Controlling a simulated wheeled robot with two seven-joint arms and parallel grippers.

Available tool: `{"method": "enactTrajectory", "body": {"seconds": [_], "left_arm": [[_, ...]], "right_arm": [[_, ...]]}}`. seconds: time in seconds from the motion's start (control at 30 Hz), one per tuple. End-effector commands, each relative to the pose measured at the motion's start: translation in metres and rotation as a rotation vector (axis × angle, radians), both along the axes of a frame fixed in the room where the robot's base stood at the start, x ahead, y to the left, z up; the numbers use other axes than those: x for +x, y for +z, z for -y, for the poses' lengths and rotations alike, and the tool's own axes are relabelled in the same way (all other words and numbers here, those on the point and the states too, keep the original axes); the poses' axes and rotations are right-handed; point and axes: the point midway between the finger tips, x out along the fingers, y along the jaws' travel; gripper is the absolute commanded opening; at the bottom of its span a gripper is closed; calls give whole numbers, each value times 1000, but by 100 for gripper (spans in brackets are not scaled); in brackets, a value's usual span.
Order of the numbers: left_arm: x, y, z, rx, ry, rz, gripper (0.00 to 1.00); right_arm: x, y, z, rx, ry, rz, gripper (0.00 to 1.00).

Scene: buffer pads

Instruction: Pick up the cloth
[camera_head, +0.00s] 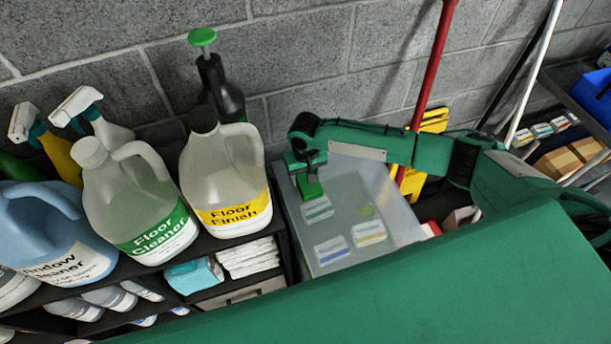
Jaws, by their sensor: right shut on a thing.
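My right gripper (306,176) points down over the left part of a translucent grey bin (392,228). It is shut on a small green piece (310,190) at its tips; whether this is the cloth I cannot tell. A stack of white folded cloths (249,258) lies on the shelf below the jugs, left of the bin and apart from the gripper. My left gripper is not in view.
A Floor Finish jug (222,180), a Floor Cleaner jug (135,200) and a blue Window Cleaner jug (45,235) stand on the shelf at left. A dark pump bottle (220,88) stands behind. A red pole (432,70) rises behind my right arm. Labelled packs (331,250) show in the bin.

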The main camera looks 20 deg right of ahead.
Motion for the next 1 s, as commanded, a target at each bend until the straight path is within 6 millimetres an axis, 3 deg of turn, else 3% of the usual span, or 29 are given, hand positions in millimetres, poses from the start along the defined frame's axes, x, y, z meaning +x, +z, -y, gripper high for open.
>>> {"method": "enactTrajectory", "body": {"seconds": [0.27,0.7,1.0], "left_arm": [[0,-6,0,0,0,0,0],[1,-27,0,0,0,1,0],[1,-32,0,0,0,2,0]], "right_arm": [[1,29,0,2,2,4,36],[1,152,-1,2,2,5,36],[1,195,0,1,1,2,36]]}}
